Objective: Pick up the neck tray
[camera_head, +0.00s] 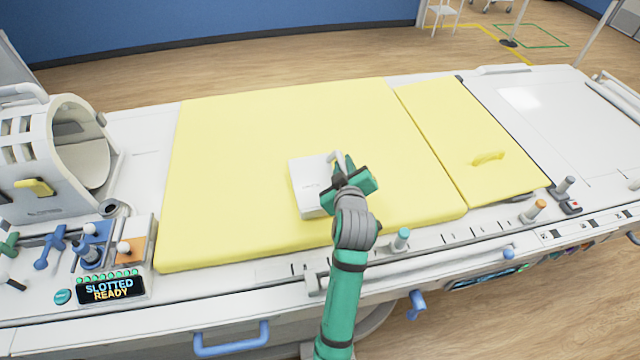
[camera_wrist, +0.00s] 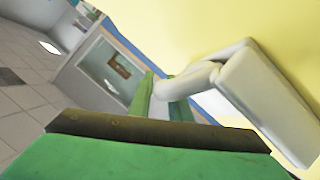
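The neck tray (camera_head: 309,187) is a white block-shaped piece with a curved white handle at its upper right. It rests on the large yellow pad in the head view. In the wrist view the neck tray (camera_wrist: 262,98) fills the right side, and its handle reaches left to the green fingers. My gripper (camera_head: 344,167) is at the handle, just right of the tray body. In the wrist view my gripper (camera_wrist: 160,98) has its fingers a little apart, with the handle's end at the gap. Whether they press on it cannot be seen.
The yellow pad (camera_head: 230,130) has wide free room around the tray. A smaller yellow pad (camera_head: 450,120) with a handle lies to the right. A white coil housing (camera_head: 40,160) and a "SLOTTED READY" display (camera_head: 110,288) stand left. Pegs (camera_head: 401,238) line the front edge.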

